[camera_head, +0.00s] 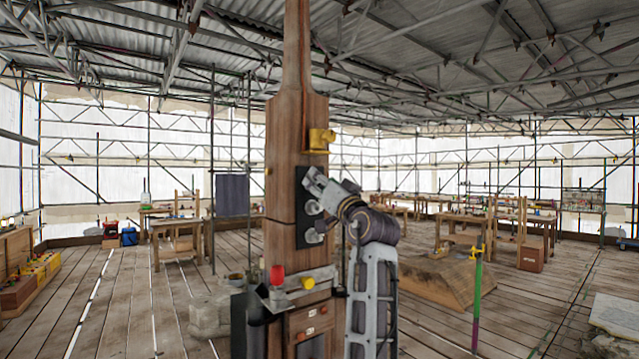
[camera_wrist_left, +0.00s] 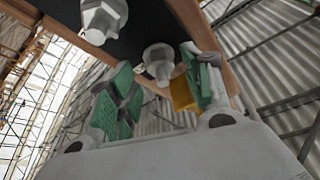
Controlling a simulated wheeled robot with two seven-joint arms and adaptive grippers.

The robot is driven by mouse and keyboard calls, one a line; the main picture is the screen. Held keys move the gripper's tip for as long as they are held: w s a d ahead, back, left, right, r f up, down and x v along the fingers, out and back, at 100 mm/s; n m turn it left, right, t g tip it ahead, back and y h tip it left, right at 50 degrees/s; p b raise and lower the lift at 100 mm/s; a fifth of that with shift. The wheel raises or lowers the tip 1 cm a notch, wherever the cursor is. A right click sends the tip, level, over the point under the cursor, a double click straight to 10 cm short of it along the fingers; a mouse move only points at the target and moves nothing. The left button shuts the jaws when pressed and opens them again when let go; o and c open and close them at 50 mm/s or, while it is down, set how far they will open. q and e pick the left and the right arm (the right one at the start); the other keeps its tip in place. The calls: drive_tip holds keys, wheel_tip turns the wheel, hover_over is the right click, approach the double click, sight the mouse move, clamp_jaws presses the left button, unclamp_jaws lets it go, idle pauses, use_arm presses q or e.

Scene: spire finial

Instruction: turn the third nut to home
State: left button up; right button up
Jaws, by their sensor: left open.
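A black plate (camera_head: 302,228) is fixed on the wooden spire post (camera_head: 284,130) and bears pale grey hex nuts. Two nuts, a middle one (camera_head: 312,207) and a lower one (camera_head: 316,234), show below my left gripper (camera_head: 312,182), which is at the plate's upper part. In the left wrist view, one nut (camera_wrist_left: 158,60) lies ahead of my left gripper (camera_wrist_left: 160,86), between its open green-padded fingers, with gaps at both sides. Another nut (camera_wrist_left: 104,18) is at the top left, outside the fingers. I cannot tell whether the fingers touch. My right gripper is not seen.
A yellow bracket (camera_head: 321,139) sits on the post just above the plate; yellow also shows beside the right finger (camera_wrist_left: 181,94). A red knob (camera_head: 277,275) and a yellow knob (camera_head: 308,283) are on a ledge below. A green pole (camera_head: 477,300) stands at right.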

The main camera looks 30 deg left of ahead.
use_arm(q)
drive_tip(key=shift+v, duration=2.75)
drive_tip(key=shift+d, duration=0.1)
